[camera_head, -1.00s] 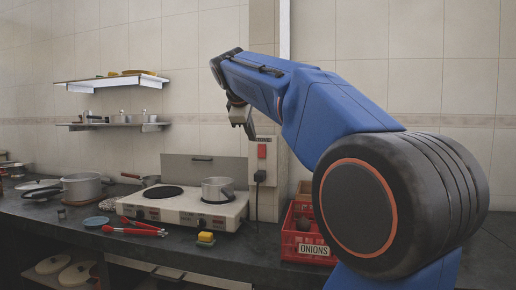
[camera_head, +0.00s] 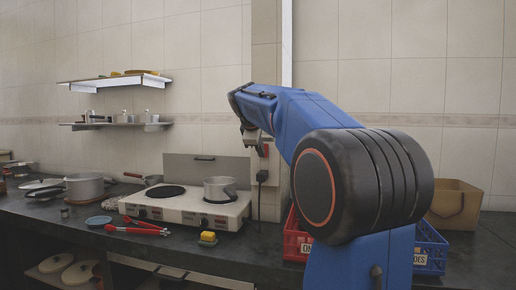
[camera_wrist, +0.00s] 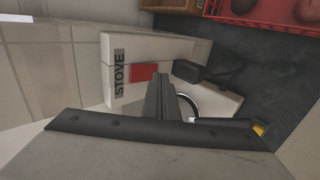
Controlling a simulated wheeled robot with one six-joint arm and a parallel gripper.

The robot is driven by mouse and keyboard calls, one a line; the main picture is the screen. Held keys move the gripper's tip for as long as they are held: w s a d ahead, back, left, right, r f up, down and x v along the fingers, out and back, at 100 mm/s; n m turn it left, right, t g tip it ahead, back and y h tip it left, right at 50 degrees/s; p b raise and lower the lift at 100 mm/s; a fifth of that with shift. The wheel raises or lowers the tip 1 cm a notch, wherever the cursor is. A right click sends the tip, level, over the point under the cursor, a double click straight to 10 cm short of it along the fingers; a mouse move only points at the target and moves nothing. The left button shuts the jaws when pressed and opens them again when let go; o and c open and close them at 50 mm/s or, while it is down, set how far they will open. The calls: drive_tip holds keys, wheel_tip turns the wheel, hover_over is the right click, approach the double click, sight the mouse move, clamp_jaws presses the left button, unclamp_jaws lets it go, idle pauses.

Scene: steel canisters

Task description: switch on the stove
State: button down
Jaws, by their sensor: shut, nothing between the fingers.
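The stove (camera_head: 165,207) is a white two-burner hot plate on the dark counter. Its left burner is bare and a steel pot (camera_head: 220,190) stands on the right one. A white wall box labelled STOVE (camera_wrist: 119,75) carries a red switch (camera_wrist: 143,73); part of the red also shows in the head view (camera_head: 265,150). My gripper (camera_head: 250,138) is shut and empty, in front of the box. In the wrist view its fingers (camera_wrist: 164,88) end close beside the red switch; I cannot tell whether they touch it.
A black plug (camera_wrist: 188,71) sits in the box beside the switch. A red crate (camera_head: 295,240) and a blue crate (camera_head: 430,250) stand to the right. Red tongs (camera_head: 135,230) and a yellow sponge (camera_head: 208,237) lie before the stove. Shelves (camera_head: 115,80) hang at left.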

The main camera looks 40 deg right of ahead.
drive_tip(key=shift+w+d+f, duration=0.1)
drive_tip(key=shift+w+d, duration=0.3)
drive_tip(key=shift+d, duration=0.2)
drive_tip(key=shift+w+d+f, duration=0.1)
drive_tip(key=shift+w+d, duration=0.05)
drive_tip(key=shift+d, duration=0.05)
wheel_tip(320, 180, up, 2)
idle(0.7)
drive_tip(key=shift+f, duration=0.1)
drive_tip(key=v, duration=1.7)
drive_tip(key=shift+a+r, duration=0.2)
drive_tip(key=shift+r, duration=0.1)
